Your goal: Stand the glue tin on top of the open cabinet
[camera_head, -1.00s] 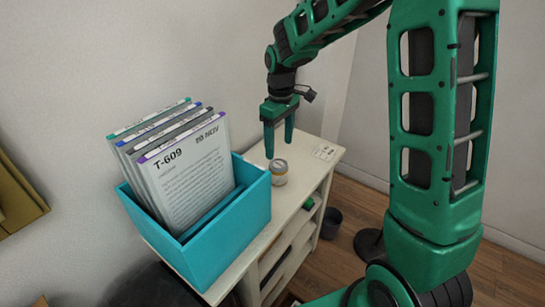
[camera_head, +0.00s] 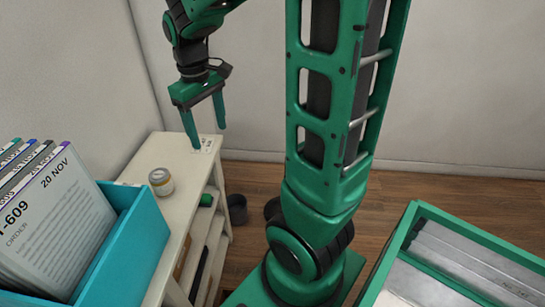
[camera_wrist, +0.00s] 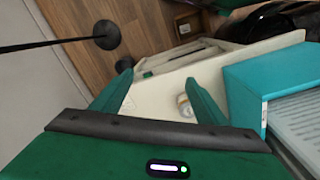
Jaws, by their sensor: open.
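The glue tin (camera_head: 161,182), small with a pale lid and a yellowish band, stands upright on the top of the white open cabinet (camera_head: 176,215), between the teal file box and a small printed card. My gripper (camera_head: 209,138) is open and empty, pointing down, above and beyond the tin, near the card end of the cabinet. Nothing is between its fingers. In the wrist view the tin (camera_wrist: 184,105) shows beside the right finger of my gripper (camera_wrist: 157,76), apart from it as far as I can tell.
The teal box (camera_head: 125,240) of files fills the near part of the cabinet top. The printed card (camera_head: 207,144) lies at the far end. Dark bins (camera_head: 237,209) stand on the floor beside the cabinet. A green-rimmed tray (camera_head: 405,232) is at the right.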

